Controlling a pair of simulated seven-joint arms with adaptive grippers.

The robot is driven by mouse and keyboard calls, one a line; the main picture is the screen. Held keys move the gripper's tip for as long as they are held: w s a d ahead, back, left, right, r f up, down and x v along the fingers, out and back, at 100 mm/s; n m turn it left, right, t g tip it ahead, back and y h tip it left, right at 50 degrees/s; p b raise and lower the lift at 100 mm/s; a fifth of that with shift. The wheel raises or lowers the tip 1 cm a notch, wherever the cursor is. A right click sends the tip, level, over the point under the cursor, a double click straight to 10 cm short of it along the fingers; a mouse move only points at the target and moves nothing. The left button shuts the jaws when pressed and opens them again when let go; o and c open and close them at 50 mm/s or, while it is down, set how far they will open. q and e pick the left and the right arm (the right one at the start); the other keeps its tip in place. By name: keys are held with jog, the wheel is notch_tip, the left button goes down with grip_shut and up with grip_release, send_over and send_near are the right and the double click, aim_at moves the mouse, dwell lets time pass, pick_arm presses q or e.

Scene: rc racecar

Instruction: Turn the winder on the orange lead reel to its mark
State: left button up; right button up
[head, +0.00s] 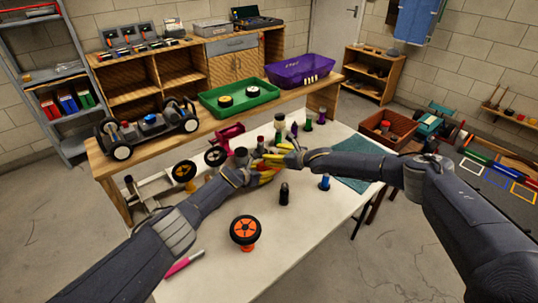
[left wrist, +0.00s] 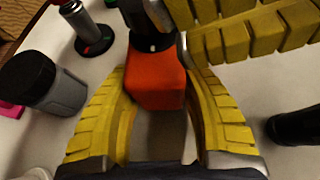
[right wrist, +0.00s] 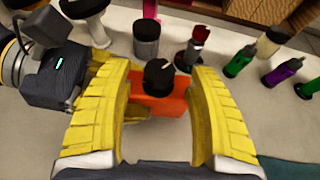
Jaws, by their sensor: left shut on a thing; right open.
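The orange lead reel (left wrist: 157,82) is a small orange block with a black winder (right wrist: 156,78) on top. My left gripper (head: 266,176) is shut on the orange block and holds it over the white table; the block lies between its yellow fingers in the left wrist view. The winder carries a white line, which points up and right in the right wrist view. My right gripper (head: 270,158) is open, with one yellow finger on each side of the winder in its wrist view. Contact with the winder cannot be told. In the head view the grippers mostly hide the reel.
On the white table (head: 220,272) stand an orange-black wheel (head: 245,230), a dark bottle (head: 284,194), a blue bottle (head: 324,182) and several more bottles behind the grippers. A pink marker (head: 184,263) lies at front left. The wooden bench behind holds a green tray (head: 262,101).

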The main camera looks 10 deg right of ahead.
aim_at(269, 153)
jog(key=shift+x, duration=1.5)
jog(key=c, duration=1.2)
